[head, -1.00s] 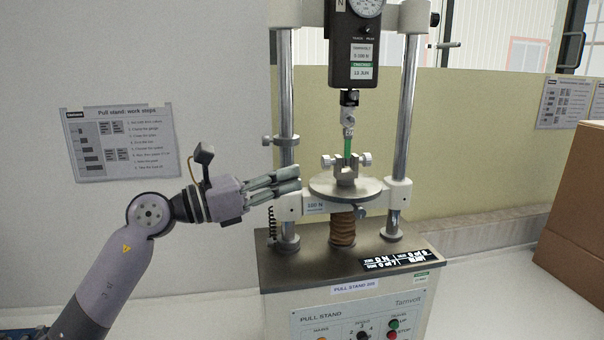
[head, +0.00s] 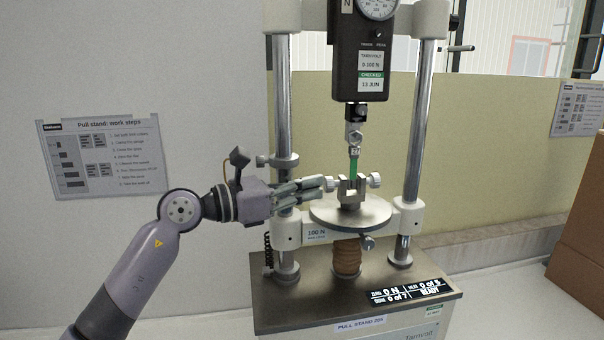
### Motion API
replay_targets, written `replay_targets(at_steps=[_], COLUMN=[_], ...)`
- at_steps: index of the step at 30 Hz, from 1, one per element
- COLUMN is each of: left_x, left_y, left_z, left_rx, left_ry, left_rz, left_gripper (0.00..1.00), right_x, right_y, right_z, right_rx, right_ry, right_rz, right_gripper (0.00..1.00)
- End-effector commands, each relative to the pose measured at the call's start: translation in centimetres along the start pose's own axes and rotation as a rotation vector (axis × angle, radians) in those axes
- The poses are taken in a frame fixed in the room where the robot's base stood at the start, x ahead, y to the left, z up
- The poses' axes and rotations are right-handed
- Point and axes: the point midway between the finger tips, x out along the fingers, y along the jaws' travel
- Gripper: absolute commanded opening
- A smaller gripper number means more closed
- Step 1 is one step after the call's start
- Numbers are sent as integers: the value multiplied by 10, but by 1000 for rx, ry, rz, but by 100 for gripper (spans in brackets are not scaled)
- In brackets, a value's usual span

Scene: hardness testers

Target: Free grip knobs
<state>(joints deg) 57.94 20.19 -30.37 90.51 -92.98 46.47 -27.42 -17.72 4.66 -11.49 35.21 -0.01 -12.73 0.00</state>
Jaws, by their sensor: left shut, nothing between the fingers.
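The grip (head: 352,190) is a small metal clamp on the round plate (head: 345,214) of the pull stand. It has a knob on each side: the right knob (head: 374,180) is in clear view, and the left knob (head: 329,184) is at my fingertips. A green strip (head: 353,168) runs from the upper hook (head: 354,137) down into the grip. My left gripper (head: 322,184) is shut and empty, its fingertips pointing right at the left knob; I cannot tell whether they touch it. My right gripper is not in view.
Two steel columns (head: 421,120) flank the plate. The force gauge (head: 361,55) hangs above the grip. A side clamp (head: 283,161) on the left column is close above my gripper. A display (head: 408,291) lies on the base. A cardboard box (head: 582,215) stands far right.

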Motion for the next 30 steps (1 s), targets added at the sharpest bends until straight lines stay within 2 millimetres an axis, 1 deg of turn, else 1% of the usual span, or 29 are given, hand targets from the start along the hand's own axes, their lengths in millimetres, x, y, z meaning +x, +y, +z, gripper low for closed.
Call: replay_targets(at_steps=[3, 9, 30], left_x=[12, 22, 24], left_y=[-3, -5, -3], left_z=[0, 0, -2], left_rx=[1, 0, 2], left_ry=[0, 0, 0], left_rz=[-1, 1, 1], left_gripper=[0, 0, 0], right_x=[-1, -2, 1], right_y=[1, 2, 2], right_z=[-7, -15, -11], right_rx=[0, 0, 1], right_ry=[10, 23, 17], right_rz=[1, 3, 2], right_gripper=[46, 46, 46])
